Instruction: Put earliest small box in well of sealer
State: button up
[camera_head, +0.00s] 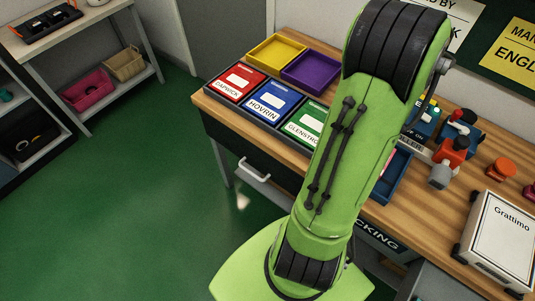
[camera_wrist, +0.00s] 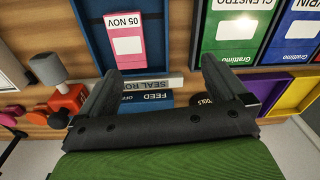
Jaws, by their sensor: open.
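A small pink and white box (camera_wrist: 125,38) labelled "05 NOV" lies in a blue tray (camera_wrist: 90,42) at the top of the wrist view. In the head view my arm covers much of the blue tray (camera_head: 394,178). A blue unit (camera_wrist: 150,100) with "SEAL RO…" and "FEED OFF" labels shows between my fingers, partly hidden by my gripper; I cannot make out a well in it. My gripper (camera_wrist: 157,84) is open and empty, its fingers apart below the pink box in the picture. My arm hides the gripper in the head view.
Red (camera_head: 236,83), blue (camera_head: 268,101) and green (camera_head: 304,124) labelled cards or lids sit in a dark rack, with yellow (camera_head: 276,51) and purple (camera_head: 311,70) trays behind. A red-topped device (camera_head: 452,150), an orange knob (camera_head: 501,167) and a white Grattimo box (camera_head: 500,238) stand right.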

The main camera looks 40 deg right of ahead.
jog(key=w+a+r+n+t, duration=0.1)
jog(key=w+a+r+n, duration=0.4)
jog(key=a, duration=0.6)
jog(key=w+a+r+n+t, duration=0.2)
jog(key=w+a+r, duration=0.3)
jog(key=a, duration=0.6)
jog(key=s+a+n+t, duration=0.1)
jog(key=s+a+n, duration=0.2)
jog(key=a, duration=0.4)
jog(key=s+a+n+t, duration=0.1)
jog(key=s+a+n, duration=0.2)
jog(key=a, duration=0.4)
jog(key=shift+a+n, duration=0.4)
jog(key=shift+n, duration=0.1)
